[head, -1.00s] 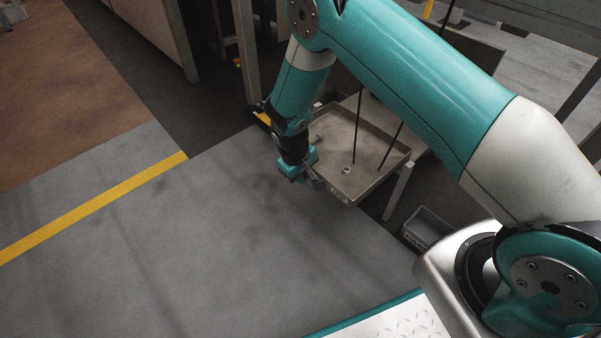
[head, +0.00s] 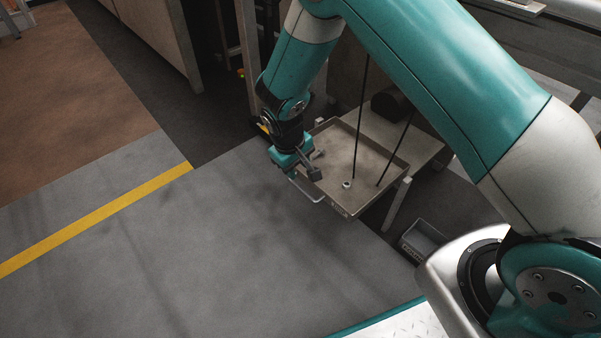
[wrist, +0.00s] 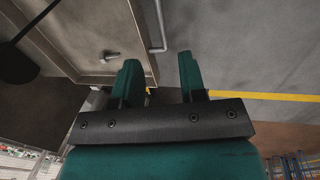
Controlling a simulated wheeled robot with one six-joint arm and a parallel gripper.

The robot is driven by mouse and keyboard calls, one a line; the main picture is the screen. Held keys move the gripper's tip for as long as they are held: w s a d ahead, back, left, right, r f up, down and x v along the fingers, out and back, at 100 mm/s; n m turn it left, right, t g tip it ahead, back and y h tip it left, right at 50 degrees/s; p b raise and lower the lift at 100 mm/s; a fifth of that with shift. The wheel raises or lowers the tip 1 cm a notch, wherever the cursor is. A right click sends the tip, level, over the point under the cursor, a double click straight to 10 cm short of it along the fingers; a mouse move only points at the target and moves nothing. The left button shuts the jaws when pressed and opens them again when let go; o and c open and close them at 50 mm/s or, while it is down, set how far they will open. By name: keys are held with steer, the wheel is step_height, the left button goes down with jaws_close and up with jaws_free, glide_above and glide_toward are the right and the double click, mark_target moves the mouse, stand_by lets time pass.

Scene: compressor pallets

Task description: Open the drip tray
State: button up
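The drip tray (head: 385,190) is a shallow beige-grey tray standing out from under the machine, with a small nut-like part and a bolt-like part in it. Its pale bar handle (head: 309,191) sticks out from the front edge. My gripper (head: 303,172) is beside the handle, near the tray's front left corner. In the wrist view my gripper (wrist: 160,80) has its two green fingers apart with nothing between their tips. The handle (wrist: 161,25) shows beyond the fingertips, in line with the gap, and the tray (wrist: 88,40) lies to the left.
Two thin dark rods (head: 360,120) rise in front of or from the tray. A small grey bin (head: 423,238) stands on the floor at right. A machine leg (head: 397,204) is close to the tray's right side. The grey floor (head: 200,250) in front is clear, with a yellow line (head: 100,219).

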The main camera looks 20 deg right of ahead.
steer(key=r, duration=0.2)
steer(key=r+p, duration=0.1)
steer(key=a+r, duration=0.1)
steer(key=r, duration=0.1)
steer(key=shift+s+r, duration=0.2)
steer(key=shift+r, duration=0.15)
steer(key=s+a+r+y, duration=0.1)
steer(key=s+r+y, duration=0.1)
steer(key=s+r, duration=0.5)
steer(key=s+r+y, duration=0.2)
steer(key=s+r, duration=0.1)
steer(key=r, duration=0.9)
steer(key=s+r+n+y, duration=0.1)
steer(key=s+r, duration=0.3)
steer(key=s, duration=0.4)
steer(key=s+r+n+y, duration=0.15)
steer(key=s+r, duration=0.25)
steer(key=s, duration=0.4)
step_height(320, 180, up, 35)
steer(key=p, duration=3.5)
steer(key=shift+s+g, duration=0.15)
steer(key=shift+g, duration=0.25)
